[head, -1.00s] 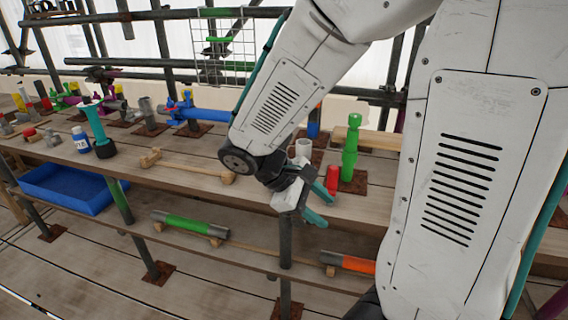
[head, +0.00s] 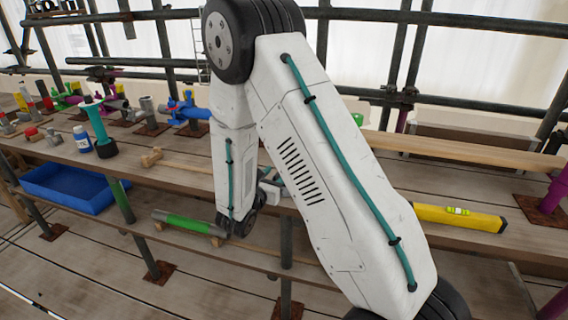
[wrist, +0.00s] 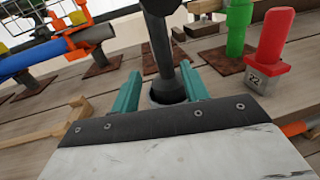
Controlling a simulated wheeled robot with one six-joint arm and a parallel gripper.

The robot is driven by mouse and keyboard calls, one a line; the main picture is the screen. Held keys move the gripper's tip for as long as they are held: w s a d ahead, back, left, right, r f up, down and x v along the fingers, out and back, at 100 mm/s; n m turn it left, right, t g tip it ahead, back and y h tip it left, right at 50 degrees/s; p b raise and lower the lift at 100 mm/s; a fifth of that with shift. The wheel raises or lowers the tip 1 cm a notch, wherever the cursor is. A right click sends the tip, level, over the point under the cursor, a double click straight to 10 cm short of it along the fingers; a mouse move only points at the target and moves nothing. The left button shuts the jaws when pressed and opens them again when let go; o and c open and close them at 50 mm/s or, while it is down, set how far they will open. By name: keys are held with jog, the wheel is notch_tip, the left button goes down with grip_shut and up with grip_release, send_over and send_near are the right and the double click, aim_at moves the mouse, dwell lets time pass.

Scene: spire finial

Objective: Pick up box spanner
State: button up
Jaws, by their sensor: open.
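My gripper (wrist: 160,92) is open in the wrist view, its two teal fingers apart. A dark grey tubular piece (wrist: 160,50) stands upright in line with the gap between them, with a dark round rim at its lower end. It may be the box spanner, but I cannot tell for sure, nor whether the fingers touch it. In the head view my arm covers most of the gripper and the bench spot in front of it.
A red block (wrist: 271,42) and a green post (wrist: 238,28) stand right of the gripper. A blue pipe (wrist: 35,62) with an orange clamp is at left. In the head view are a blue tray (head: 65,188), a green-banded tube (head: 184,222) and a yellow level (head: 460,217).

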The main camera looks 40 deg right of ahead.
jog(key=x, duration=0.5)
jog(key=shift+s+d, duration=0.2)
jog(key=shift+d, duration=0.05)
grip_shut()
jog(key=shift+r, duration=0.1)
